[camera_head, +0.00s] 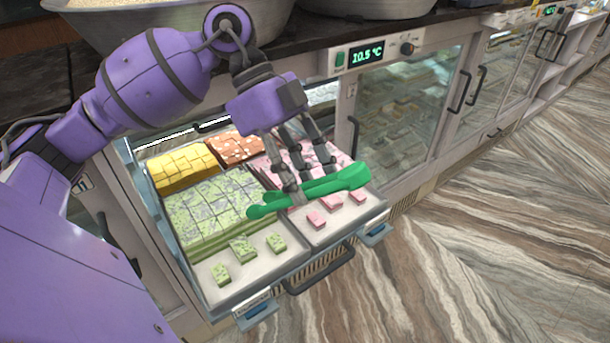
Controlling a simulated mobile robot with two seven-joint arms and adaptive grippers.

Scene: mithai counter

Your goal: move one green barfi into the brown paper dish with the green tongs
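Green barfi (212,213) lies stacked in a block at the front left of the open drawer. Several loose green pieces (242,249) sit on the tray's front strip. The green tongs (345,180) are at my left gripper (304,184), whose fingers point down and close around their middle. The tongs lie across the pink side of the drawer, with their left end (262,210) by the right edge of the green block. The tongs and fingers hide part of the pink sweets. The brown paper dish and my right gripper are not in view.
The pulled-out drawer also holds yellow (182,166), orange (235,147) and pink sweets, with loose pink pieces (317,219) in front. Metal bowls (165,22) stand on the dark counter above. Glass-fronted cabinets (408,105) run to the right. The patterned floor (480,240) is clear.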

